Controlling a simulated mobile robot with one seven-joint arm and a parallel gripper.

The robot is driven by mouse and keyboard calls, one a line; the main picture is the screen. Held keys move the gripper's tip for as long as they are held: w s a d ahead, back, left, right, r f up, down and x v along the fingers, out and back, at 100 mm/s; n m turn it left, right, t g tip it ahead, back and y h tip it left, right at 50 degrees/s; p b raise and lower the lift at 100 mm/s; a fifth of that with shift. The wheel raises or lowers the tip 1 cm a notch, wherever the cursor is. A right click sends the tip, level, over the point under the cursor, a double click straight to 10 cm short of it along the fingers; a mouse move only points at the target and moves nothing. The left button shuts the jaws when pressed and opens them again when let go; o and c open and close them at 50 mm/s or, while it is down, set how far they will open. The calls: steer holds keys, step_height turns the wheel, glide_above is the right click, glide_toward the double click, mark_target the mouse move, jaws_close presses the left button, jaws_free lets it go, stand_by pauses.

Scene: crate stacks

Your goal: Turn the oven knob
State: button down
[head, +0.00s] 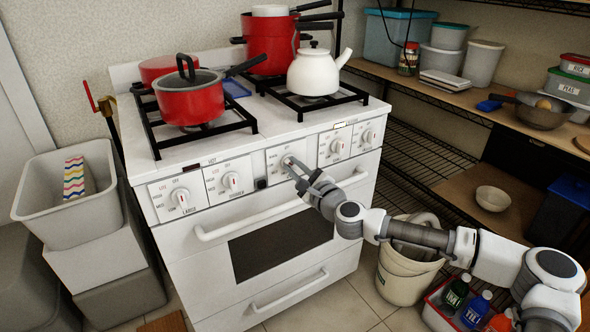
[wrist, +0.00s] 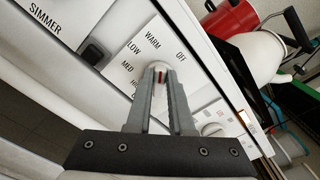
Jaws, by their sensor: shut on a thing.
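The oven knob (wrist: 158,68) is a white knob with a red mark, on the middle panel of the white stove's front. In the wrist view it sits between my two fingertips, and my gripper (wrist: 160,84) is shut on it. The labels Off, Warm, Low and Med (wrist: 128,66) show around it; the lower ones are partly hidden by a finger. In the head view my gripper (head: 291,165) reaches the middle panel from the right, and the knob (head: 287,160) is mostly hidden behind the fingertips.
Other white knobs (head: 181,197) line the panel on both sides. The oven door handle (head: 283,207) runs just below my gripper. A white kettle (head: 318,72) and red pots (head: 190,101) stand on the burners. A bucket (head: 405,275) stands on the floor below my arm.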

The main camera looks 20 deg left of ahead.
steer(key=n, duration=0.1)
steer(key=n+b, duration=0.1)
steer(key=n, duration=0.2)
steer(key=shift+s+f+n, duration=0.1)
steer(key=shift+f+n, duration=0.15)
steer(key=shift+n, duration=0.05)
steer(key=n+b, duration=0.1)
steer(key=n, duration=0.3)
steer(key=shift+a+f+b, duration=0.1)
steer(key=shift+f+b, duration=0.05)
steer(key=shift+b, duration=0.15)
steer(key=shift+n, duration=0.4)
steer(key=c, duration=0.8)
jaws_free()
steer(key=p+v, duration=0.3)
steer(key=v, duration=1.4)
steer(key=shift+s+p, duration=0.25)
steer(key=shift+p, duration=0.15)
